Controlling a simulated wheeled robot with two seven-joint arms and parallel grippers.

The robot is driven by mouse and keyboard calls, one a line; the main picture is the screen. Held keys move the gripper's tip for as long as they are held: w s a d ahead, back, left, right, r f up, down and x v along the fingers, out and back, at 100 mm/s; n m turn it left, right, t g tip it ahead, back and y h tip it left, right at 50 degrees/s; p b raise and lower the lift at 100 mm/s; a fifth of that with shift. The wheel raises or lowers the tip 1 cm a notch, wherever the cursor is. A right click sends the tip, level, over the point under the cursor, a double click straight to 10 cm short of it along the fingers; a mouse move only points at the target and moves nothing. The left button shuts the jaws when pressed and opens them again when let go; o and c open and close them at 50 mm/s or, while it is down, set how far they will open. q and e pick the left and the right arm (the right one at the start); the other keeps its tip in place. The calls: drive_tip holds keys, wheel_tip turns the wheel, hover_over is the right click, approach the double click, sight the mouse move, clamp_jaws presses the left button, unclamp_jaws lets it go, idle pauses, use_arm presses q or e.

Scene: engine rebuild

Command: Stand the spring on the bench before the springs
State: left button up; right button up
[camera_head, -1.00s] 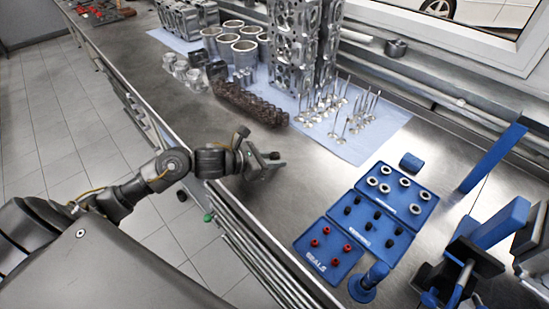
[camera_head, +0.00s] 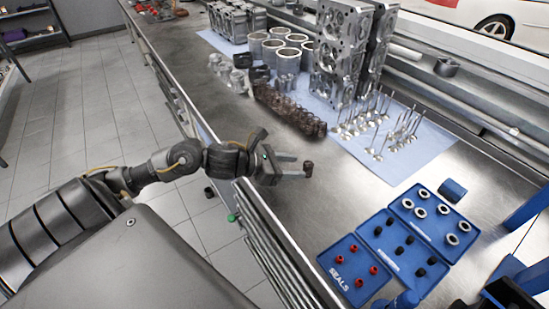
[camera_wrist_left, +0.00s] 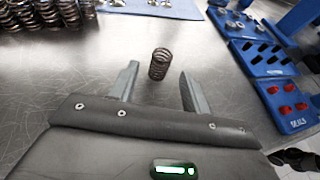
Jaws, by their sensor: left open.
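The spring sits at or just beyond the tips. The group of dark springs (camera_head: 288,112) stands behind it, and part of it shows in the left wrist view (camera_wrist_left: 45,14).
Several valves (camera_head: 378,135) stand on the blue cloth (camera_head: 405,165) behind, beside tall cylinder heads (camera_head: 338,58). Blue trays, including the seals tray (camera_head: 345,285), lie to the right with small parts. Bare bench surrounds the lone spring.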

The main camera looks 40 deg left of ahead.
use_arm(q)
drive_tip(key=b+v, duration=0.1)
drive_tip(key=v, duration=0.4)
drive_tip(key=shift+f, duration=0.2)
drive_tip(key=shift+v, duration=0.95)
drive_tip(key=shift+r, duration=0.2)
drive_tip(key=shift+d, duration=0.1)
